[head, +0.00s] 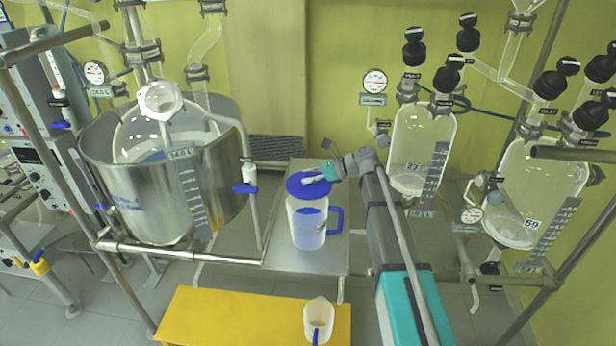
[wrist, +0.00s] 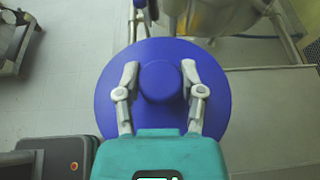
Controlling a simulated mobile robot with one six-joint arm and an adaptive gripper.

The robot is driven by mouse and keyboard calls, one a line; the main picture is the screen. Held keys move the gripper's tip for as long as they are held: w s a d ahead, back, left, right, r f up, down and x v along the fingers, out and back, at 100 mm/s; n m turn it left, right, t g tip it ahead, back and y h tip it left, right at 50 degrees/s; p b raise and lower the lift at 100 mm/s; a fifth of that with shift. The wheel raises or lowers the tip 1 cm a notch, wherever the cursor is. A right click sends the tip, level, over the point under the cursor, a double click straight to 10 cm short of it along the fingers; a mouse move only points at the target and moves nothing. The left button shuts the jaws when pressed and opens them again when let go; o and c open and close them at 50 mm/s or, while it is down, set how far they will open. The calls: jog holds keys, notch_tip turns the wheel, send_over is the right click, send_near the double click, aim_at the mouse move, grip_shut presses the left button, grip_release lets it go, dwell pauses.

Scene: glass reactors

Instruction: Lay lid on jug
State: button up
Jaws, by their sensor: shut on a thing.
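The jug (head: 307,228) is clear with a blue handle on its right and stands upright on a grey metal table. The round blue lid (head: 297,186) is at the jug's mouth in the head view; I cannot tell whether it touches the rim. In the wrist view the lid (wrist: 160,62) fills the middle, with a round knob at its centre. My gripper (head: 314,179) is shut on the lid's knob, one finger on each side, as the wrist view (wrist: 160,84) shows. The jug is hidden under the lid in the wrist view.
The metal table (head: 280,257) has bare room in front of the jug. A yellow bench (head: 235,318) with a small white jug (head: 319,318) stands nearer. A large steel vessel (head: 225,150) is at left, glass reactors (head: 420,145) at right, with a metal rail (head: 190,253) in front.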

jog(key=shift+f, duration=0.2)
jog(key=shift+f+b, duration=2.7)
jog(key=shift+b, duration=0.1)
jog(key=shift+f+b, duration=0.45)
jog(key=o, duration=1.2)
jog(key=shift+o, duration=0.2)
jog(key=shift+r, duration=0.15)
